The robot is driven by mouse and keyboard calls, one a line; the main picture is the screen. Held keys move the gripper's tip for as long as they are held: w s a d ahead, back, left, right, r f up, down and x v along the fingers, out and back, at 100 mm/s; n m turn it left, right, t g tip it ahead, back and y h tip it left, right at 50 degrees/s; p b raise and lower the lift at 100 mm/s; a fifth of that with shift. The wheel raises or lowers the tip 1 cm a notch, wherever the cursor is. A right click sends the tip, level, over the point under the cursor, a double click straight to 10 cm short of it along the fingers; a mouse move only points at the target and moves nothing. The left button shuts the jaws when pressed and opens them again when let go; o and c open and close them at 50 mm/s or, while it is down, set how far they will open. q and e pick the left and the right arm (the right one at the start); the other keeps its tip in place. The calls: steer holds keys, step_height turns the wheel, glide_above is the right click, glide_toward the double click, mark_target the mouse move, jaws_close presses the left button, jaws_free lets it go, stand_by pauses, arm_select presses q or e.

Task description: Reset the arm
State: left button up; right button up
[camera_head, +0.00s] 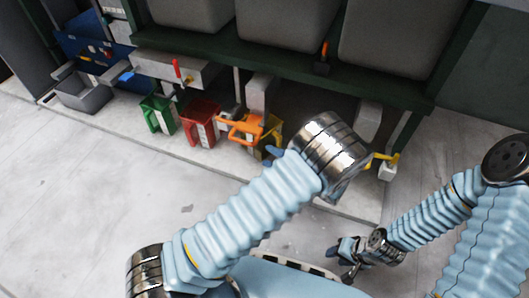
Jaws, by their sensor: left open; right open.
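My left arm (250,205) reaches from the bottom left up to the middle, with its chrome joint (333,150) raised in front of the machine. Only a small dark blue part of my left gripper (273,153) shows past the arm, beside the yellow bin; the rest is hidden. It is open, and I see nothing held in it. My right arm (435,215) comes down from the right. My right gripper (343,258) is open and empty, low over the floor near the bottom centre.
The dark green press frame (210,48) with large grey blocks spans the back. Below it stand a green bin (158,116), a red bin (200,123), an orange handled frame (243,127) and a yellow bin (271,134). A grey tray (83,93) is far left. The floor (90,200) at left is clear.

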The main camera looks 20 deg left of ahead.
stand_by(0.5)
arm_select(q)
steer(key=s+a+f+n+g+h+p, duration=0.1)
steer(key=s+a+f+g+h+p, duration=0.2)
steer(key=s, duration=0.4)
steer(key=s+a+f+n+g+h+p, duration=0.1)
steer(key=s+f+g+h, duration=0.2)
steer(key=s+f+g, duration=0.25)
steer(key=s+d+f+n+g+h+p, duration=0.1)
steer(key=s+d+n+g+h+p, duration=0.1)
steer(key=s+h, duration=0.35)
steer(key=d+r+n+t+h+p, duration=0.4)
steer(key=r+n+t+h, duration=0.1)
steer(key=n+h, duration=0.2)
steer(key=shift+s+d+n+p, duration=0.2)
steer(key=shift+s+n+p, duration=0.2)
steer(key=shift+n, duration=0.5)
